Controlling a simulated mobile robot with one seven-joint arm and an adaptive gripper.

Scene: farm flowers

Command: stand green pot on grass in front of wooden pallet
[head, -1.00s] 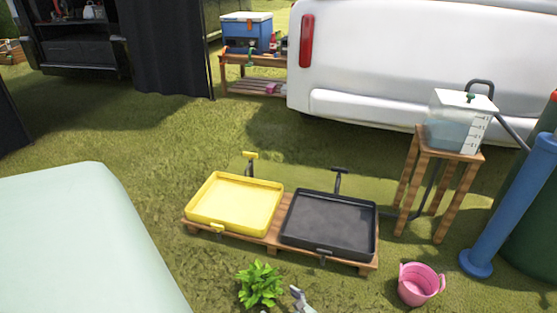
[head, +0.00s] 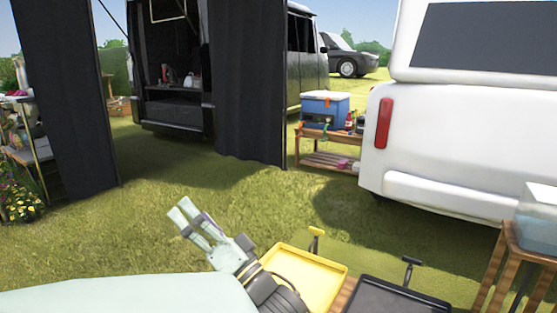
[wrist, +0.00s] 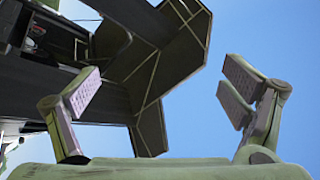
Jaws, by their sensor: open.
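My gripper (head: 182,210) is raised in the head view, left of the yellow tray. Its fingers point up and left. In the wrist view, the two padded fingers (wrist: 162,95) are wide apart with nothing between them. Only a strip of the wooden pallet (head: 342,296) shows between the yellow and black trays; its front side is below the picture. No green pot is visible in either current view.
The yellow tray (head: 310,277) and the black tray (head: 400,297) lie on the pallet. A wooden stand (head: 520,255) holds a water container at the right. A white vehicle (head: 440,140) and dark curtains (head: 247,90) stand behind. Grass at left centre is clear.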

